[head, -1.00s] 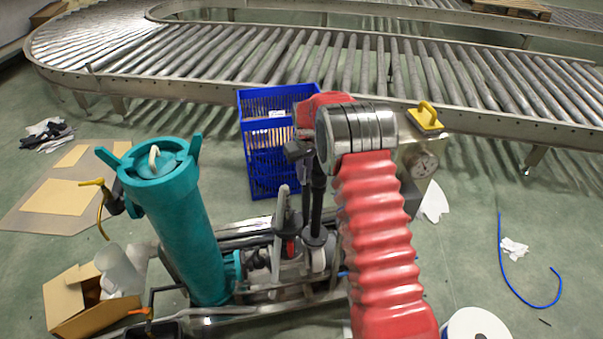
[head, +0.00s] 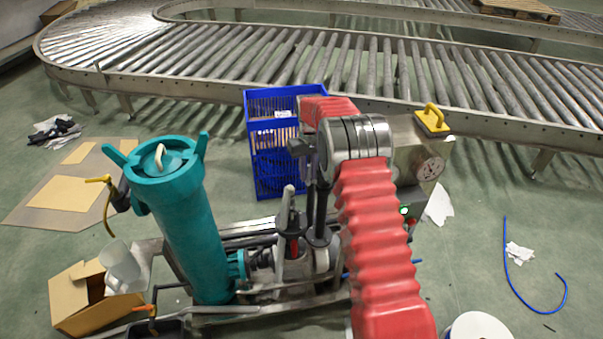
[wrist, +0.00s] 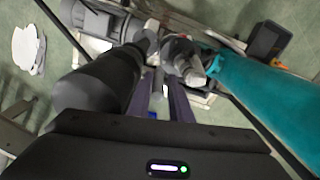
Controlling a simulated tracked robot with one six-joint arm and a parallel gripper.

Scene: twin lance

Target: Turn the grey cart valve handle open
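My gripper (wrist: 160,90) shows in the wrist view as two dark fingers with a gap between them. They point down at the cart's fittings, and nothing is clearly held. A pale grey handle-like piece (wrist: 193,72) lies just beyond and right of the fingertips; I cannot tell if they touch it. In the head view a pale grey upright lever (head: 287,204) stands at the cart's middle, left of a black upright post (head: 321,200). I take the lever for the valve handle. My red arm hides part of the cart, and my fingertips are not clear there.
A teal filter cylinder (head: 190,235) stands on the cart's left. A blue crate (head: 264,130) is behind it. A steel box with a gauge (head: 418,165) stands right of my arm. A roller conveyor (head: 400,75) crosses the back. A blue hose (head: 515,278) lies on open floor.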

